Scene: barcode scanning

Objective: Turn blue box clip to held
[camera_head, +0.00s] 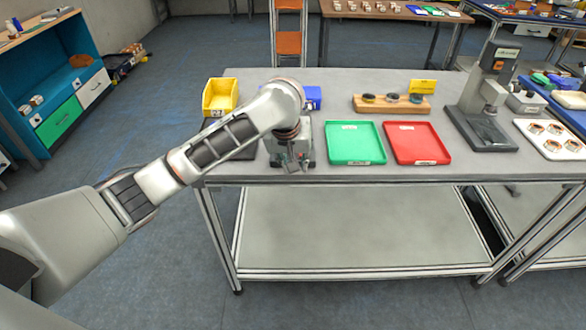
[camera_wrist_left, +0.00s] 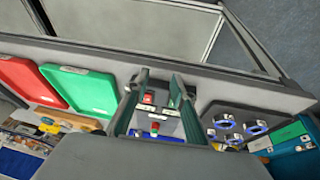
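A blue box (camera_head: 313,95) stands on the table behind my left wrist in the head view, mostly hidden by it. No clip on it can be made out. My left gripper (camera_head: 293,165) points down over a small grey device near the front table edge. In the left wrist view the two fingers (camera_wrist_left: 160,80) are apart, with nothing held between them. The grey device (camera_wrist_left: 170,124), with a red square and a white label, shows between and below the fingers; contact cannot be told. A blue strip (camera_wrist_left: 162,138) shows behind it, partly hidden. My right gripper is not in view.
A yellow bin (camera_head: 220,96) stands left of the arm. A green tray (camera_head: 354,143) and a red tray (camera_head: 417,143) lie to the right. A dark tray with blue-rimmed parts (camera_wrist_left: 236,122) is close beside the fingers. A wooden block (camera_head: 391,104) and a stand (camera_head: 484,128) are farther right.

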